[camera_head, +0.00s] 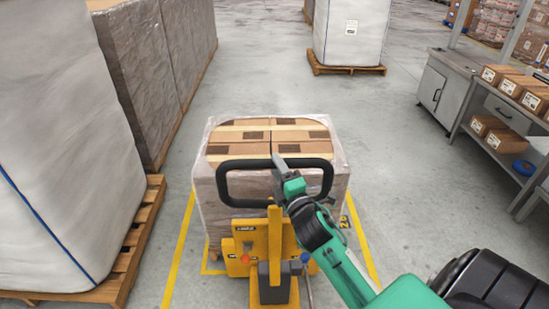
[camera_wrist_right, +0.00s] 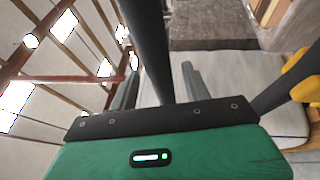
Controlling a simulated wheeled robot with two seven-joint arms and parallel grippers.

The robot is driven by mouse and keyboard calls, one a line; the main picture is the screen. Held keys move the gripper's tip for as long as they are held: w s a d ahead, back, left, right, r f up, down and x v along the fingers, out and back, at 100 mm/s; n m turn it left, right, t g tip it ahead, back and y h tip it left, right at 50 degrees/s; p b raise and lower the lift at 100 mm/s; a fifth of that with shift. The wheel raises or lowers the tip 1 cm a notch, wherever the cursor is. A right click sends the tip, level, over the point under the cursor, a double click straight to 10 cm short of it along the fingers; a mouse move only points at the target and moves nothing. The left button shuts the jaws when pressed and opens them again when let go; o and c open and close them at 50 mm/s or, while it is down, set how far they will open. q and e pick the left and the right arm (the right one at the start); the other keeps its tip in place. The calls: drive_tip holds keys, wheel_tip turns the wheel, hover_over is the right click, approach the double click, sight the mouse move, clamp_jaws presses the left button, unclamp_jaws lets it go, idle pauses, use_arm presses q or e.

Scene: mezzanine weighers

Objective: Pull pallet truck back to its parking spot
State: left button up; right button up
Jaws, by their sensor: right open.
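The yellow pallet truck (camera_head: 285,237) stands low in the middle of the head view, its black loop handle (camera_head: 229,184) raised toward me. A wrapped carton load (camera_head: 325,180) sits just beyond it. Yellow floor lines (camera_head: 178,250) run along both sides of truck and load; a number marking (camera_head: 344,221) is partly hidden. My right gripper (camera_head: 279,164) is at the handle's far, upper bar. In the right wrist view a black bar of the handle (camera_wrist_right: 145,35) passes between the open fingers of my right gripper (camera_wrist_right: 160,85); contact cannot be told. My left gripper is out of view.
A tall wrapped load on a wooden pallet (camera_head: 135,245) stands close on the left, with more wrapped stacks (camera_head: 145,80) behind. A white wrapped pallet load (camera_head: 350,35) stands far ahead. A bench with cartons (camera_head: 480,95) is at right. Floor between is clear.

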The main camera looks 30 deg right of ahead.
drive_tip(key=shift+p+x, duration=0.3)
drive_tip(key=shift+x, duration=1)
clamp_jaws()
drive_tip(key=shift+f, duration=0.1)
